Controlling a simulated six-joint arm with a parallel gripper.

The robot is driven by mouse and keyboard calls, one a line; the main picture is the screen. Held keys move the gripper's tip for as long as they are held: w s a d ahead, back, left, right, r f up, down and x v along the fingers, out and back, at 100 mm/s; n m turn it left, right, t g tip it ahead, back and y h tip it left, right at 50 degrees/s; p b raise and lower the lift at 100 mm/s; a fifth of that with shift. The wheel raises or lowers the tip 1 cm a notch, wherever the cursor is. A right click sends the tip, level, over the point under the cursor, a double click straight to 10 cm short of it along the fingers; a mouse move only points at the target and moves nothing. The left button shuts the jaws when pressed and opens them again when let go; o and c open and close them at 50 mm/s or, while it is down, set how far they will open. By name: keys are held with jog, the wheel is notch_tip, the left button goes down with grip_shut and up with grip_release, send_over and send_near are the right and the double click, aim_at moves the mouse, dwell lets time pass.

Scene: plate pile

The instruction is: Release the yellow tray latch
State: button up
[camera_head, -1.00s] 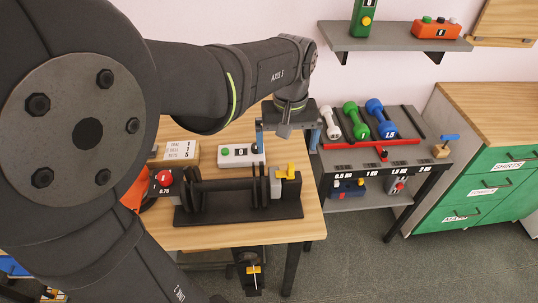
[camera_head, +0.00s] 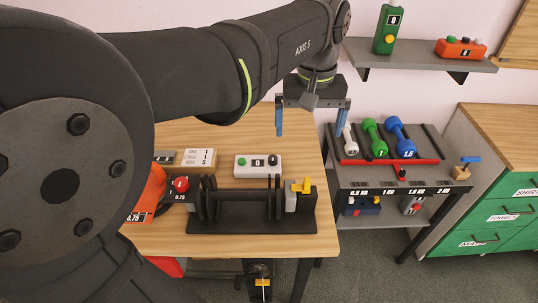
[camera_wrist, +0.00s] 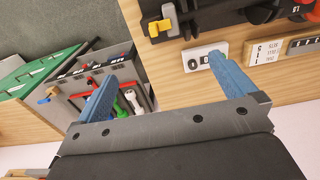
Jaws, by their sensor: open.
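The tray holds upright black plates on a bar. In the wrist view the latch (camera_wrist: 158,27) is at the top, beyond my fingertips. My gripper (camera_head: 310,128) is open, with two blue fingers pointing down. It hangs apart from the latch, which shows below it in the head view. Nothing is between the fingers (camera_wrist: 162,68).
A white counter box (camera_head: 258,165) stands behind the tray, and a rep card (camera_head: 198,157) is to its left. A dumbbell rack (camera_head: 385,160) is right of the table. A green drawer cabinet (camera_head: 495,215) stands farther right.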

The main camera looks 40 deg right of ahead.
jog(key=shift+r, duration=0.45)
